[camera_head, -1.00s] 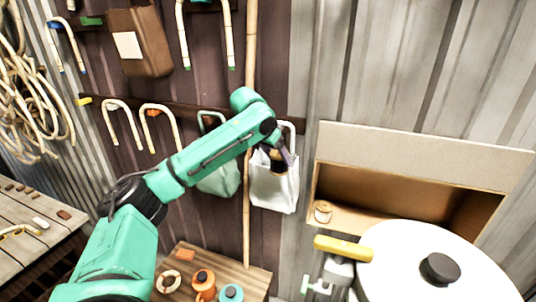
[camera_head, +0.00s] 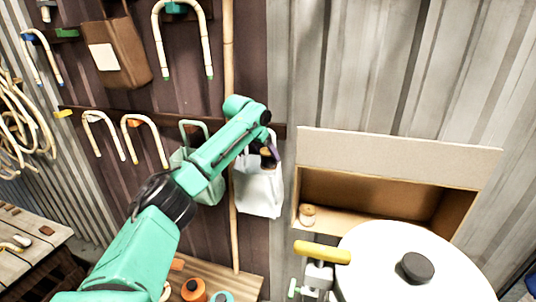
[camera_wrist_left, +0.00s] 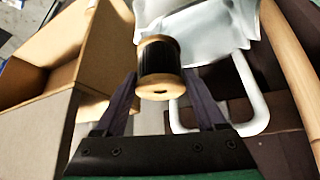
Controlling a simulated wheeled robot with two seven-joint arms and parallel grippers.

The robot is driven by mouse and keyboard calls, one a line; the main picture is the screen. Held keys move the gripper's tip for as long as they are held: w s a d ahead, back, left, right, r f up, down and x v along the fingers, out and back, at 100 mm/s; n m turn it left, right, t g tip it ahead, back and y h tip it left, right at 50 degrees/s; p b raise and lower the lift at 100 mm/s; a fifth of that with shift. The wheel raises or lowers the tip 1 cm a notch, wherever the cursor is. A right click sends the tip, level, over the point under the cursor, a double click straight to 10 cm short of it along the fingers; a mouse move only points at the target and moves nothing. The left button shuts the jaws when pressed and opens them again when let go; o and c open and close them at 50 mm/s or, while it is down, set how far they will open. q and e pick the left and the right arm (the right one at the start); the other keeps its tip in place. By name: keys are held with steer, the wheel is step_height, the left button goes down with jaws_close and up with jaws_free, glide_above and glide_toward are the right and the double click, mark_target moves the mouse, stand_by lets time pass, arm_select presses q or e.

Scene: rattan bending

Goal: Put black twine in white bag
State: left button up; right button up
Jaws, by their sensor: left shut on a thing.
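The black twine (camera_wrist_left: 160,58) is a dark spool with tan wooden ends. My left gripper (camera_wrist_left: 160,78) is shut on it, with one finger on each side. In the head view my left gripper (camera_head: 267,155) is at the top of the white bag (camera_head: 260,192), and the spool there is small and partly hidden. The white bag hangs on the wall. In the left wrist view, the bag (camera_wrist_left: 205,25) is just beyond the spool, with its white handle loop to the right. I cannot tell whether the spool is inside the bag's opening. My right gripper is not in view.
A green bag (camera_head: 208,187) hangs left of the white one, behind my arm. A wooden pole (camera_head: 235,230) stands between them. An open box (camera_head: 375,190) holding a tan spool (camera_head: 307,215) is right. A white drum (camera_head: 375,265) and yellow handle (camera_head: 322,252) are in front.

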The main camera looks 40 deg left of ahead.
arm_select(q)
steer(key=o, duration=1.4)
steer(key=shift+s+a, duration=0.1)
steer(key=shift+s, duration=0.05)
steer(key=shift+r, duration=0.1)
steer(key=shift+s+r+b, duration=0.2)
steer(key=shift+r+b, duration=0.05)
steer(key=shift+b, duration=0.1)
steer(key=b+v, duration=0.4)
steer(key=v, duration=1)
